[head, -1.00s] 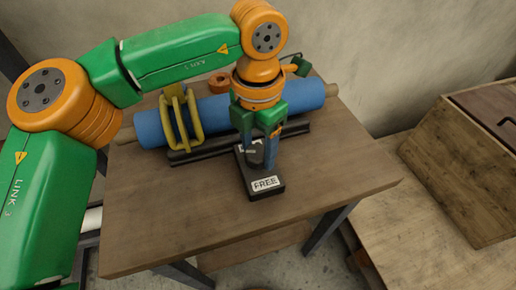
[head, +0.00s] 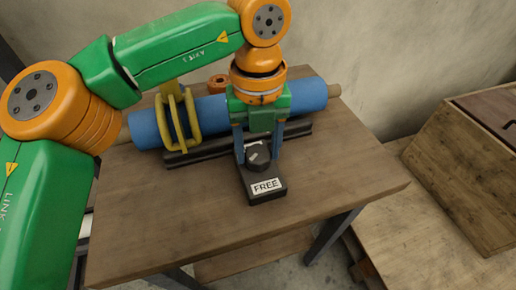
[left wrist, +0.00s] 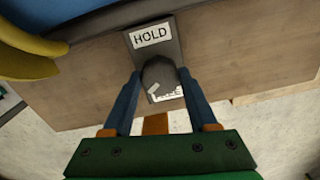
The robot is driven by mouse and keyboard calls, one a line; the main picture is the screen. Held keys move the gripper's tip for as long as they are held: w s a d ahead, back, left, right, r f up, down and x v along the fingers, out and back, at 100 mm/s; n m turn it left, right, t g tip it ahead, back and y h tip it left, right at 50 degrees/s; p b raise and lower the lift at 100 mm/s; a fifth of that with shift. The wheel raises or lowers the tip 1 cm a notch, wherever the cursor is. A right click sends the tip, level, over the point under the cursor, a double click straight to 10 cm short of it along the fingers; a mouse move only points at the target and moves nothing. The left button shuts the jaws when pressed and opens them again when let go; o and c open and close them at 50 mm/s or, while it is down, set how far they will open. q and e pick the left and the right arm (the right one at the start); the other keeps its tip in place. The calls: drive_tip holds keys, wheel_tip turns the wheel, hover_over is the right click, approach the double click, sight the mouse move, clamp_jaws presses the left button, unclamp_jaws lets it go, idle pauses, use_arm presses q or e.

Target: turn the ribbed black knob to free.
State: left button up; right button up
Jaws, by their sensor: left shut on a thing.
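The ribbed black knob (head: 258,157) sits on a dark block (head: 265,196) on the table, with a FREE label (head: 266,186) at its near end. The wrist view shows a HOLD label (left wrist: 151,35) at the other end and the FREE label (left wrist: 168,94) partly hidden by the knob (left wrist: 158,72). A pale mark on the knob lies toward its lower left in both views. My left gripper (head: 258,158) points down, its blue fingers either side of the knob, shut on it. The wrist view shows both fingers (left wrist: 158,88) flanking it. My right gripper is not in view.
A blue roll (head: 208,117) on a wooden core lies behind the block, with a yellow clamp (head: 180,118) over it and a dark rail (head: 205,153) in front. An orange ring (head: 217,83) is at the back. The table's front (head: 180,215) is clear. A wooden crate (head: 468,170) stands right.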

sight(258, 153)
use_arm(q)
drive_tip(key=n+b, duration=0.1)
drive_tip(key=n, duration=0.4)
drive_tip(key=shift+f+n, duration=0.1)
drive_tip(key=shift+n, duration=0.2)
drive_tip(key=n+b, duration=0.1)
drive_tip(key=n, duration=0.4)
drive_tip(key=shift+b, duration=0.4)
drive_tip(key=shift+n, duration=0.3)
drive_tip(key=o, duration=1.4)
wheel_tip(258, 153, up, 7)
drive_tip(key=p, duration=0.3)
drive_tip(key=shift+r, duration=0.2)
drive_tip(key=shift+f, duration=0.1)
